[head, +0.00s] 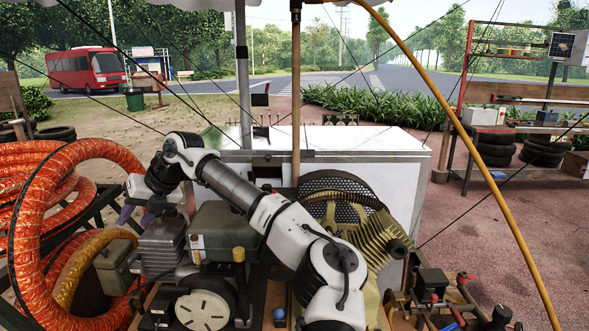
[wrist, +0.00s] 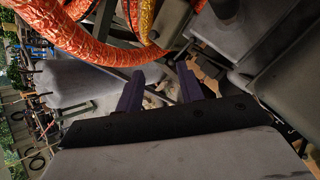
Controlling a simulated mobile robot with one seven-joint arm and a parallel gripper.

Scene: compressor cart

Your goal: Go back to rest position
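My gripper (head: 137,216) hangs at the left in the head view, with its purple fingers pointing down beside the grey engine block (head: 162,243). In the wrist view my gripper (wrist: 158,78) shows two dark purple fingers set apart, with nothing held between them. It is open. My white and grey arm reaches from the bottom middle up to the left, across the compressor cart's machinery. The orange hose (head: 45,230) is coiled to the left of the gripper; the orange hose (wrist: 90,45) also crosses the top of the wrist view.
A finned brass-coloured compressor (head: 382,242) is right of my arm. A white cabinet (head: 385,172) stands behind it. A wooden pole (head: 296,90) rises at the middle, and a yellow hose (head: 470,140) arcs down the right. Valves (head: 440,290) are at lower right. Open pavement (head: 535,235) lies beyond.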

